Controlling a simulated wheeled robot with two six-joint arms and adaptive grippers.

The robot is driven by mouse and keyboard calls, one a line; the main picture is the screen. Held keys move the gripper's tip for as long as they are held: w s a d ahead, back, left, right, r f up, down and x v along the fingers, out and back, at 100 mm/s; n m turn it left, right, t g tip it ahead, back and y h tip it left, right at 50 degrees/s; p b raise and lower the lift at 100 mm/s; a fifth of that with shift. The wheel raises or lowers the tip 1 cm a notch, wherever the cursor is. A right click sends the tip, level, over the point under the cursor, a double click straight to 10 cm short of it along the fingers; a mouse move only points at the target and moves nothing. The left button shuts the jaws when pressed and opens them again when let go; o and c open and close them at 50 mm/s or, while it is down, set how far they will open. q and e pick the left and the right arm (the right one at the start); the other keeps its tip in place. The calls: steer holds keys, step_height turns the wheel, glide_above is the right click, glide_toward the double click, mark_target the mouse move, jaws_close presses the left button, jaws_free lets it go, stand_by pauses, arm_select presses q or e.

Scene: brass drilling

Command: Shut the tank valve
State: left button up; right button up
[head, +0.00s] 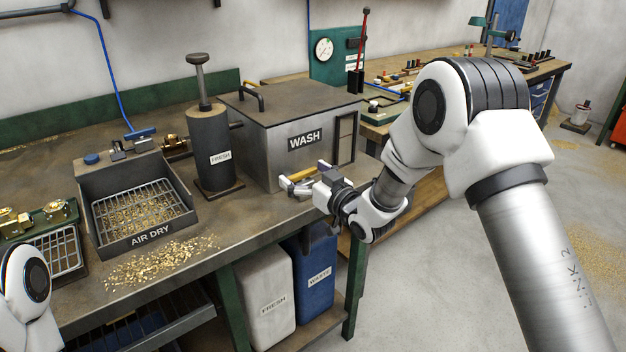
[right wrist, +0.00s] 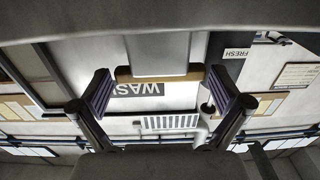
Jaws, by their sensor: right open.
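The wash tank (head: 262,135) is a grey metal box labelled WASH at the back of the bench. A brass-coloured bar, seemingly the tank valve's handle (head: 302,173), sits low at its front. My right gripper (head: 306,182) is open and empty at this bar, in front of the tank. In the right wrist view, the bar (right wrist: 158,75) lies crosswise between the spread purple-padded fingers (right wrist: 161,88), with a gap at each end. I cannot tell any contact. My left gripper is out of view; only part of my left arm shows at lower left.
A dark FRESH cylinder (head: 209,148) with a plunger stands left of the tank. The AIR DRY tray (head: 140,238) holds brass chips, with more spilled in front. FRESH (head: 262,310) and WASTE (head: 314,288) containers stand below the bench. Open floor lies at right.

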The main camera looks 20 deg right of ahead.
steer(key=v, duration=1.1)
steer(key=shift+s, duration=0.2)
steer(key=s+a+f+m+g+h+p, duration=0.1)
steer(key=s+f+g+p, duration=0.3)
steer(key=s+f, duration=0.45)
steer(key=s+a+f+g+h+p, duration=0.15)
steer(key=s+f+g+p, duration=0.3)
steer(key=f, duration=0.65)
steer(key=s+d+f+m+g+h, duration=0.1)
steer(key=s+f+g, duration=0.1)
steer(key=s, duration=0.5)
steer(key=s+d+f+m+g+h, duration=0.1)
steer(key=s+d+f+g, duration=0.1)
steer(key=s, duration=0.5)
steer(key=s+d+f+m+g+h+p, duration=0.1)
steer(key=s+f+g+h, duration=0.1)
steer(key=s, duration=0.6)
steer(key=shift+f+m+g, duration=0.3)
steer(key=shift+f+g, duration=0.55)
steer(key=shift+g, duration=0.3)
